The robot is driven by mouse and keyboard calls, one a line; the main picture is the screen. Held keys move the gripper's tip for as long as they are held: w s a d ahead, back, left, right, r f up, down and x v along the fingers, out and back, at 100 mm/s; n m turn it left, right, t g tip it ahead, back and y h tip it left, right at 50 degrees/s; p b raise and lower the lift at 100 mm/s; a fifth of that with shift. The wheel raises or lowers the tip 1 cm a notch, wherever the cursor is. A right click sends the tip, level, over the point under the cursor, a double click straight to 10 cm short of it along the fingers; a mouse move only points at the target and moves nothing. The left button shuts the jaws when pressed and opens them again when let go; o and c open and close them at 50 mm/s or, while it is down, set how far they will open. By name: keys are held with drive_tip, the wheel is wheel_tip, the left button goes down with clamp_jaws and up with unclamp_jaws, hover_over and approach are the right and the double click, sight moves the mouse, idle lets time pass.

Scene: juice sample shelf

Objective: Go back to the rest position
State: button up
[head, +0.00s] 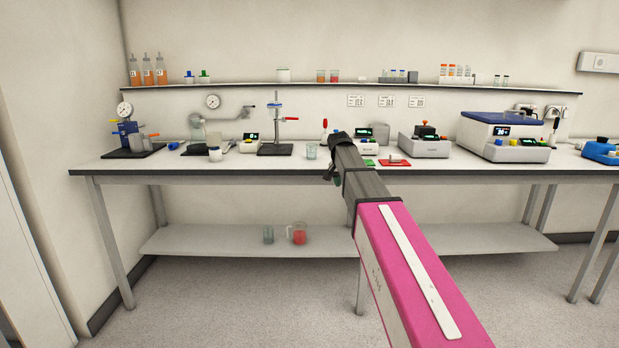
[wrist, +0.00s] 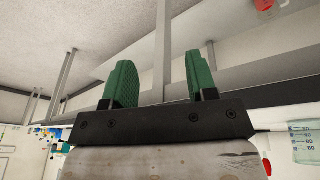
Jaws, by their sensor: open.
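My gripper (wrist: 158,82) shows in the wrist view with its two green fingers spread apart and nothing between them. In the head view my gripper (head: 334,174) is small and partly hidden by my own arm, at the front edge of the bench (head: 230,170). A clear beaker (head: 311,151) stands on the bench just left of it. In the wrist view, part of a marked clear beaker (wrist: 305,145) shows at the right edge.
The lower shelf (head: 200,240) holds a clear beaker (head: 268,234) and a jug with red liquid (head: 298,233). Instruments line the bench, including a blue-lidded machine (head: 500,135). A wall shelf (head: 240,84) carries bottles and vials. The floor in front is clear.

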drive_tip(key=s+d+f+n+g+y, duration=0.1)
drive_tip(key=s+d+f+n, duration=0.1)
drive_tip(key=s+f, duration=1.3)
drive_tip(key=s+d+f+n+g+y, duration=0.1)
drive_tip(key=s+d+f+n, duration=0.2)
drive_tip(key=s+f, duration=1.3)
drive_tip(key=shift+s+n, duration=0.35)
drive_tip(key=shift+n, duration=0.05)
